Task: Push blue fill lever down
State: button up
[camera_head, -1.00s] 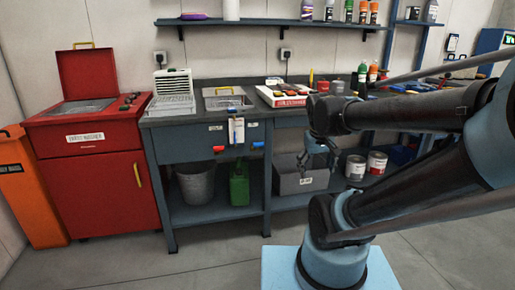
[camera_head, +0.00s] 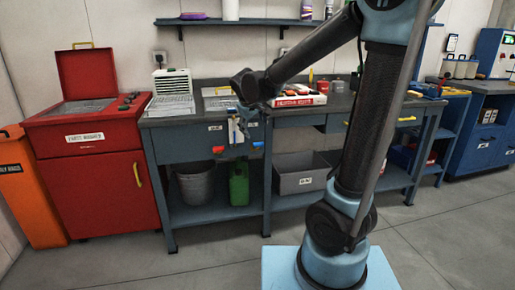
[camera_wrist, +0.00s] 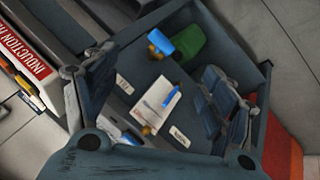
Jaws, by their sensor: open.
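The blue fill lever (camera_head: 258,144) sticks out from the front of the grey-blue bench, right of a red lever (camera_head: 217,149). In the wrist view the blue lever (camera_wrist: 160,42) shows beyond the fingers, next to the green can. My gripper (camera_head: 238,130) is in front of the bench front, slightly left of and above the blue lever. In the wrist view my gripper (camera_wrist: 160,75) has its two fingers wide apart with nothing between them. I cannot tell the exact gap to the lever; no contact is visible.
A hanging clipboard with a blue pen (camera_wrist: 157,104) is on the bench front beside the lever. Below are a green can (camera_head: 238,185), a bucket (camera_head: 195,185) and a grey bin (camera_head: 300,174). A red parts washer (camera_head: 90,180) stands left. Floor in front is clear.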

aim_at(257, 145)
jog(key=x, duration=1.1)
jog(key=a+x, duration=0.1)
jog(key=x, duration=0.5)
jog(key=shift+w+f, duration=0.1)
jog(key=shift+w, duration=0.4)
jog(key=c, duration=1.6)
jog(key=shift+c, duration=0.3)
